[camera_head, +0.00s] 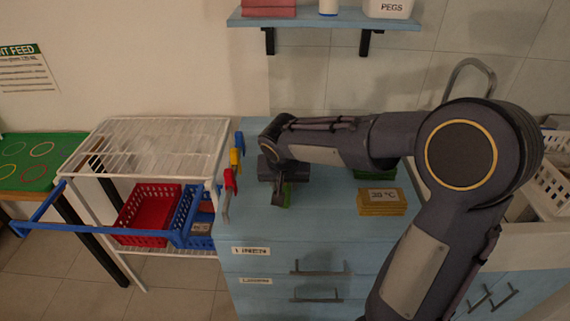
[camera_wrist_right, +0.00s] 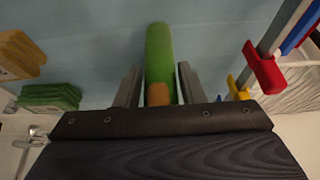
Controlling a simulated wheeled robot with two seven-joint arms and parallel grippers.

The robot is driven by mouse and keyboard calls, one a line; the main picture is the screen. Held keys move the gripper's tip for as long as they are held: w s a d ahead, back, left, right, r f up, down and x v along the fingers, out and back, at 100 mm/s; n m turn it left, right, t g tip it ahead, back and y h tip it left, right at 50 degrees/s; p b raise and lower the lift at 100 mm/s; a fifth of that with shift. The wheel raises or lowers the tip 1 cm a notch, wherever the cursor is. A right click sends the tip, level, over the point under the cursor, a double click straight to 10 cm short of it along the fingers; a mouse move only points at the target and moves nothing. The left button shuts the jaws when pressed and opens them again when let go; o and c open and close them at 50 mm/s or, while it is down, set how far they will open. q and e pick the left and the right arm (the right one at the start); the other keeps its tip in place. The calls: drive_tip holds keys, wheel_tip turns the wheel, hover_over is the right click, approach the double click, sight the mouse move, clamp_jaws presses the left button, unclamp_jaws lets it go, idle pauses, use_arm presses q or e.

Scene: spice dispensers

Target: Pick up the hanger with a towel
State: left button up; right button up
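I cannot make out a hanger with a towel in either view. My right gripper (camera_head: 281,190) reaches down over the left part of the blue counter (camera_head: 262,222). In the right wrist view, its two fingers (camera_wrist_right: 160,85) stand on either side of a long green object (camera_wrist_right: 159,50) with an orange-brown near end (camera_wrist_right: 158,95). The fingers are very close to its sides; whether they press on it cannot be told. Only a little of this green object (camera_head: 287,198) shows below the gripper in the head view. My left gripper is not in view.
Red (camera_head: 230,181), yellow (camera_head: 236,160) and blue clip-like pieces line the counter's left edge. Beside it stands a white wire rack (camera_head: 150,130) with a red basket (camera_head: 148,213). A yellow stack (camera_head: 382,203) lies right of the gripper. A shelf (camera_head: 325,22) hangs above.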

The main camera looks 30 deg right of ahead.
clamp_jaws()
drive_tip(key=shift+r, duration=0.1)
